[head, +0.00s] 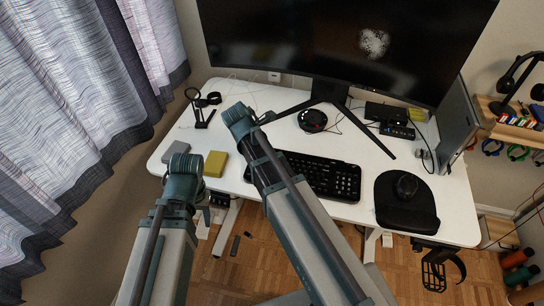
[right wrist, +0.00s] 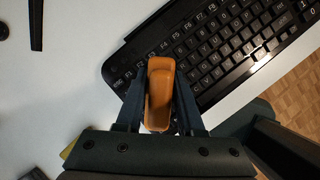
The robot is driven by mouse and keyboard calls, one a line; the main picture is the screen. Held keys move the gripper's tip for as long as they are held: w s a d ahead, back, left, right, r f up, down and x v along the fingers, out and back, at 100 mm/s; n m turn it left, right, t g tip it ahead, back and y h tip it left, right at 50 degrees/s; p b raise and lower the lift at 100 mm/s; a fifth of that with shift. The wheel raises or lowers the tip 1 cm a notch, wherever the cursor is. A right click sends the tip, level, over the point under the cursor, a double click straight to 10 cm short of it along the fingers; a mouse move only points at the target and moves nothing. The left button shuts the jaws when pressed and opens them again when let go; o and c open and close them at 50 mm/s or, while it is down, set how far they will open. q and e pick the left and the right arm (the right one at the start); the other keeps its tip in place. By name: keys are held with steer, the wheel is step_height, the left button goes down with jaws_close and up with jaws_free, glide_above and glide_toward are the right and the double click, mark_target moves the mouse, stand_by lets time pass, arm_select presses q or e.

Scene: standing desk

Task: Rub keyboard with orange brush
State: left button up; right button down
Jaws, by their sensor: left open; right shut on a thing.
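The black keyboard (head: 325,176) lies on the white desk, its left part covered by my right arm in the head view. It also shows in the right wrist view (right wrist: 235,45). My right gripper (right wrist: 159,84) is shut on the orange brush (right wrist: 160,105), with a finger on each side. The brush is over the keyboard's top-left corner, by the Esc and first F keys. I cannot tell if it touches the keys. The brush is hidden in the head view. My left gripper (head: 204,212) is open at the desk's front edge, partly hidden by its arm.
A yellow block (head: 215,164) and a grey block (head: 175,152) lie at the desk's left. A mouse (head: 407,185) rests on a black pad (head: 404,212) to the right. A round black device (head: 312,120) stands behind the keyboard, below the wide monitor (head: 345,45).

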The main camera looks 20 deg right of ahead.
steer(key=shift+w+a, duration=0.25)
steer(key=shift+a, duration=0.1)
step_height(320, 180, up, 6)
steer(key=p, duration=0.6)
step_height(320, 180, up, 3)
steer(key=p, duration=0.3)
stand_by(0.4)
stand_by(0.4)
